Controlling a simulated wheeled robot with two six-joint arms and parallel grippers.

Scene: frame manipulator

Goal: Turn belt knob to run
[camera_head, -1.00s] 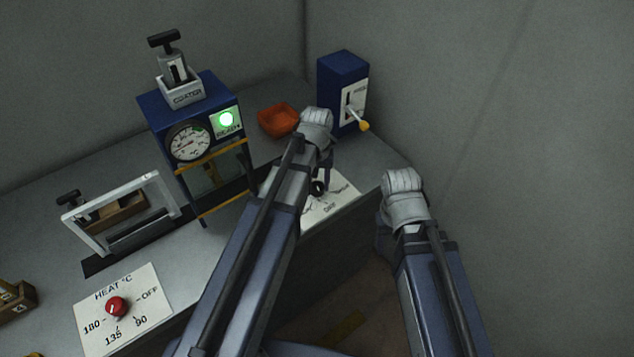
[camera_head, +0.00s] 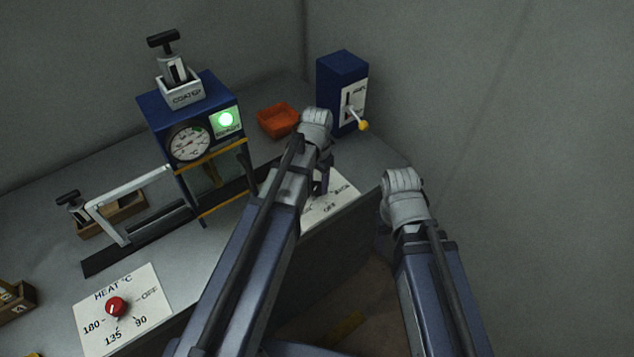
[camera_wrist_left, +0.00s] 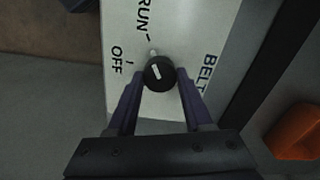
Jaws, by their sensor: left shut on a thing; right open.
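The belt knob (camera_wrist_left: 159,74) is black and round with a white mark, on a white panel (camera_wrist_left: 185,30) lettered RUN, OFF and BELT. A small pale tip at its upper rim faces the RUN side in the left wrist view. My left gripper (camera_wrist_left: 160,84) is shut on the knob, one finger on each side. In the head view, my left gripper (camera_head: 321,184) is over the belt panel (camera_head: 322,214) and hides the knob. My right gripper (camera_head: 384,236) is open and apart, right of the bench; its fingers are mostly hidden by its wrist.
A white frame (camera_head: 132,181) stands on a dark track (camera_head: 110,262) left of the blue coater (camera_head: 205,100), whose green lamp (camera_head: 227,119) is lit. A heat panel (camera_head: 150,285) with a red knob lies front left. An orange tray (camera_head: 277,119) and blue lever box (camera_head: 342,75) stand behind.

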